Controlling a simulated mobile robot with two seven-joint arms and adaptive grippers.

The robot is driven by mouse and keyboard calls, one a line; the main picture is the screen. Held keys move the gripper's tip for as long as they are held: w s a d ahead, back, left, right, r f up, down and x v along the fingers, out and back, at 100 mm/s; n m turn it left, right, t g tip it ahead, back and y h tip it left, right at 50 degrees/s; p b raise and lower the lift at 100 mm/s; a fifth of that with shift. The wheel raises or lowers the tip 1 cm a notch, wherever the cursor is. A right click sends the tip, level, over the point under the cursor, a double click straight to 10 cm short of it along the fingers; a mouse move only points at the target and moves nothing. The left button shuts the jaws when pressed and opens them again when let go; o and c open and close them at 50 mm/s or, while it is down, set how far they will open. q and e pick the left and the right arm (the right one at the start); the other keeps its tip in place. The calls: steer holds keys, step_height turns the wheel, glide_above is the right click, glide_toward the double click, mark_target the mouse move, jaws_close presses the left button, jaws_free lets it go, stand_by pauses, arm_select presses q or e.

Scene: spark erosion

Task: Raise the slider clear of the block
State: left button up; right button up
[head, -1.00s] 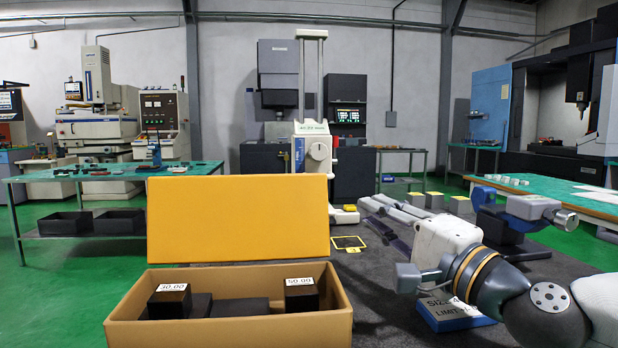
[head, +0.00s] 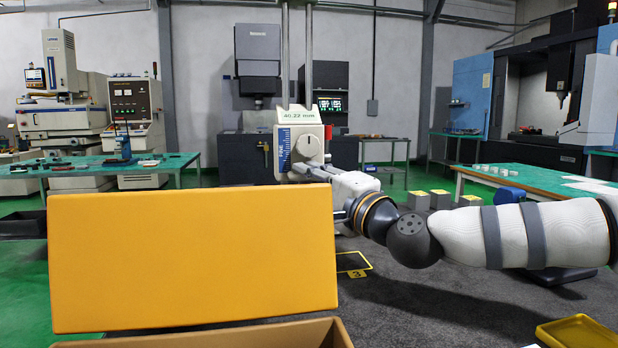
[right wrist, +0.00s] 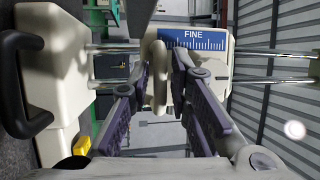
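In the head view my right gripper (head: 318,174) reaches the slider's lower front. The block under the slider is hidden. My left gripper is out of view.
A large yellow lid (head: 195,258) stands upright in front and hides the gauge's foot. A cardboard-coloured box (head: 240,335) is below it. Small grey blocks (head: 440,199) stand behind my right arm. A yellow tray (head: 578,332) lies at the lower right.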

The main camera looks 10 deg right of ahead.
mark_target(307, 144)
steer(key=shift+w+a, duration=0.15)
steer(key=shift+w, duration=0.2)
steer(key=shift+r, duration=0.1)
steer(key=shift+c, duration=0.3)
jaws_close()
step_height(307, 144, up, 6)
steer(key=p, duration=0.2)
steer(key=shift+s+p, duration=0.1)
steer(key=shift+p, duration=0.2)
steer(key=shift+r, duration=0.15)
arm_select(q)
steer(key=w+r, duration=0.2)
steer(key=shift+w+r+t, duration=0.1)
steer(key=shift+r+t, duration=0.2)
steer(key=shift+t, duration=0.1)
arm_select(e)
steer(key=shift+f, duration=0.35)
